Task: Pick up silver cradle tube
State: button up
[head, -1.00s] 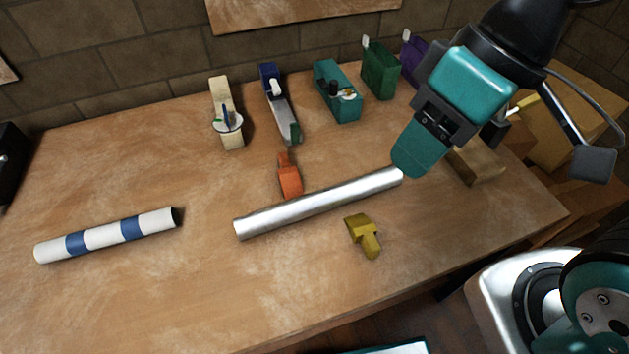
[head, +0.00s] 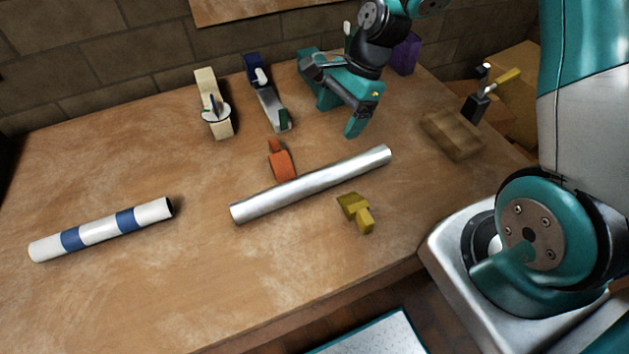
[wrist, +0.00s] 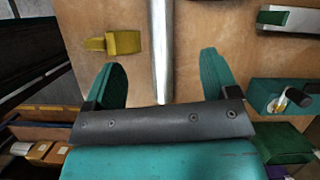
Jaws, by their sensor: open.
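The silver tube (head: 312,185) lies on the wooden table, slanting up to the right. An orange piece (head: 281,163) stands close behind it and a yellow piece (head: 356,212) lies in front of it, apart from it. My gripper (head: 333,108) is open and empty, behind the tube's right half, with its fingers pointing down toward the table. In the wrist view the tube (wrist: 162,45) runs lengthwise, its near end between the two teal fingers (wrist: 165,75) in the picture. The fingers do not visibly touch it.
A white-and-blue banded tube (head: 100,230) lies at the left. A cream tool (head: 213,105), a blue and grey tool (head: 268,95) and a purple block (head: 405,55) stand along the back. A wooden block (head: 452,134) sits at the right. The front left table is clear.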

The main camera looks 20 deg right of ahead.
aim_at(318, 174)
jog(key=shift+m, duration=0.7)
jog(key=x, duration=0.4)
jog(key=d+p+x, duration=0.1)
jog(key=x, duration=0.8)
jog(key=shift+w+d+f+p, duration=0.1)
jog(key=shift+w+f+p, duration=0.1)
jog(key=shift+f+p, duration=0.25)
jog(key=shift+d+p+x, duration=0.2)
jog(key=shift+p+x, duration=0.6)
jog(key=shift+x, duration=1.85)
jog(key=shift+s, duration=0.2)
jog(key=c, duration=1.2)
